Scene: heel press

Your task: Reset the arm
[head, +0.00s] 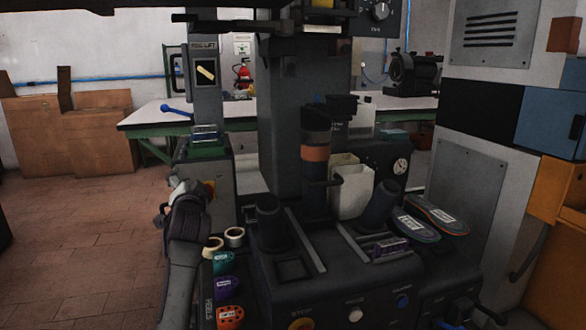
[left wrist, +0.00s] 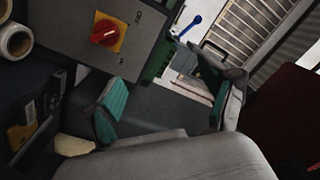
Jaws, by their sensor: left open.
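My left arm comes up from the bottom left of the head view, and its gripper (head: 178,188) is raised beside the left side of the heel press (head: 283,150). In the left wrist view the two fingers of the left gripper (left wrist: 168,106) stand wide apart, with teal on their inner sides. Nothing is held between them. Beyond them are a dark surface and a grey panel with a red rotary switch on a yellow plate (left wrist: 105,32). My right gripper does not show in either view.
Tape rolls (head: 234,237) and coloured heel pieces (head: 226,288) lie close to my left forearm. Two insoles (head: 432,219) rest at the press's right side. A green-framed table (head: 140,118) stands behind. Cardboard boxes (head: 75,140) stand at the left, with open tiled floor (head: 70,230) before them.

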